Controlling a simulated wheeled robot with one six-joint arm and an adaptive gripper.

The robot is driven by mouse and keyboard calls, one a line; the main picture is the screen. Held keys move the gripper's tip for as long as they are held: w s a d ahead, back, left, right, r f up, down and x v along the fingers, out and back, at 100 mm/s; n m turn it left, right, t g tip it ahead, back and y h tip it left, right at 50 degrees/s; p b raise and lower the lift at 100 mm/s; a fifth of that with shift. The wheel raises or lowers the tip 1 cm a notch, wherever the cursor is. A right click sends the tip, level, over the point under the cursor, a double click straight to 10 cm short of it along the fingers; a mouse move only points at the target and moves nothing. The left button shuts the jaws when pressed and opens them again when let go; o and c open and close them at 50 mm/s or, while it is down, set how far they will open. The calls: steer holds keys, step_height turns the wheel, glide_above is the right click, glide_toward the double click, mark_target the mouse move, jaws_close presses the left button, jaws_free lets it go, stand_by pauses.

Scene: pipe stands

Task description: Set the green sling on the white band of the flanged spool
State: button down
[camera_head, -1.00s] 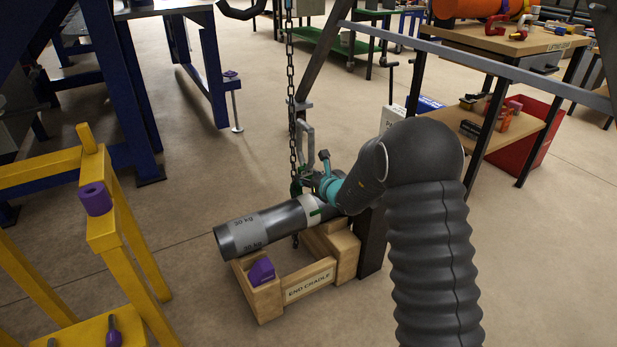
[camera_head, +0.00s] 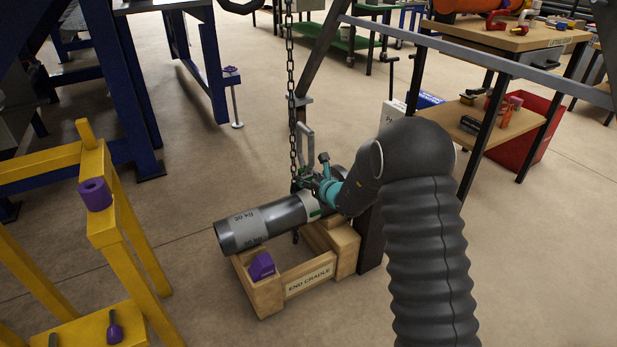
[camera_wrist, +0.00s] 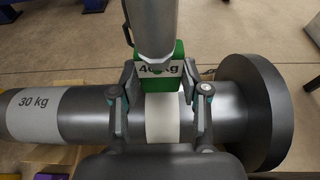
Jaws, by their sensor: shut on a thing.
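The flanged spool (camera_head: 283,217) is a dark grey pipe lying on a wooden end cradle (camera_head: 268,298). Its flange (camera_wrist: 258,112) shows at the right in the wrist view. The white band (camera_wrist: 162,122) runs around the pipe near that flange. The green sling (camera_wrist: 180,62), with a 40 kg label, is at the white band in the wrist view, under a grey metal link. My gripper (camera_head: 311,186) is shut on the sling, its fingers on either side of it in the wrist view (camera_wrist: 160,92). Whether the sling bears on the band is unclear, and its underside is hidden.
A grey band marked 30 kg (camera_head: 243,229) is at the pipe's left end. A purple block (camera_head: 262,266) sits on the cradle. A dark post (camera_head: 371,240) stands right of it, and a yellow frame (camera_head: 105,225) at left.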

steer(key=shift+f, duration=1.4)
steer(key=c, duration=0.9)
jaws_free()
steer(key=shift+c, duration=0.2)
steer(key=shift+o, duration=0.5)
steer(key=shift+o, duration=0.5)
steer(key=shift+o, duration=0.4)
